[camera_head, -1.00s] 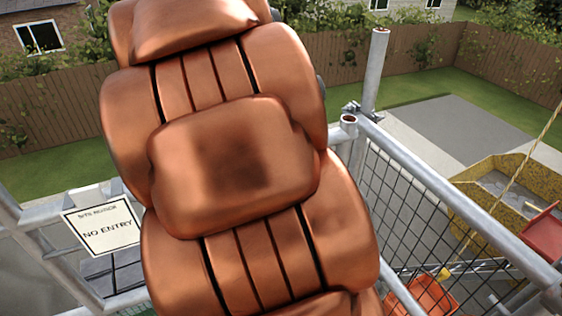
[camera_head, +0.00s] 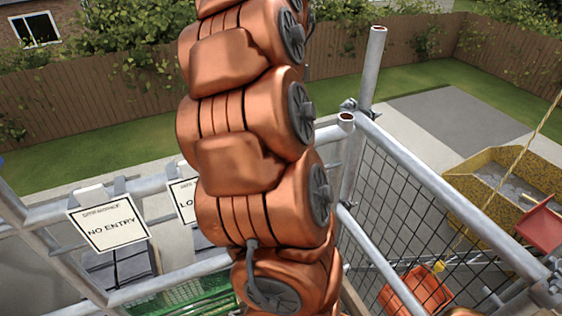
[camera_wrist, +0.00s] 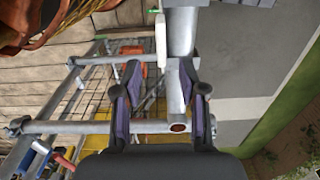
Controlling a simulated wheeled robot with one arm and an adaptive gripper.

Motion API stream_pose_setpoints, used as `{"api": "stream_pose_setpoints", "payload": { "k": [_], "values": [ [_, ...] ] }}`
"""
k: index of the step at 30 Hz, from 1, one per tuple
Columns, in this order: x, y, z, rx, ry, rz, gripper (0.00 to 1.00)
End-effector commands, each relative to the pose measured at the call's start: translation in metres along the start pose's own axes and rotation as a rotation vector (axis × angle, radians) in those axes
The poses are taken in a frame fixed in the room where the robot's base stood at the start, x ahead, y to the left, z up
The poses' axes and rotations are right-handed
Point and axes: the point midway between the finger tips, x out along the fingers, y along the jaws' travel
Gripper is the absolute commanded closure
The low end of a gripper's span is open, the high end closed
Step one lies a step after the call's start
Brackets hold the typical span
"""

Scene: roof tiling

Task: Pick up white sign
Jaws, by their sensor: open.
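A white sign reading "NO ENTRY" (camera_head: 110,224) hangs on the scaffold rail at the left of the head view. A second white sign (camera_head: 184,199), with lettering starting "LO", hangs to its right and is partly hidden by my arm. In the wrist view my gripper (camera_wrist: 160,78) is open, its two dark purple fingers apart with nothing between the tips. A narrow white strip (camera_wrist: 161,40) shows just beyond the fingertips; it may be a sign seen edge-on, but I cannot tell which. My gripper is not visible in the head view.
Grey scaffold rails (camera_head: 440,200) and a mesh panel stand at the right. A scaffold tube (camera_wrist: 180,100) passes below the gripper. An orange bucket-like object (camera_head: 415,292) and a yellow skip (camera_head: 500,180) lie beyond the mesh. A green crate (camera_head: 185,295) sits low left.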

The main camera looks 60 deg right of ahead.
Motion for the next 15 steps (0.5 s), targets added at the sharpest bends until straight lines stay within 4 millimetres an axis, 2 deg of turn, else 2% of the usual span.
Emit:
{"api": "stream_pose_setpoints", "payload": {
  "k": [6, 15],
  "values": [
    [0.016, 0.001, 0.001, 0.000, -0.002, 0.003, 0.58],
    [0.027, -0.001, 0.002, -0.003, 0.001, 0.000, 0.58]
  ]
}}
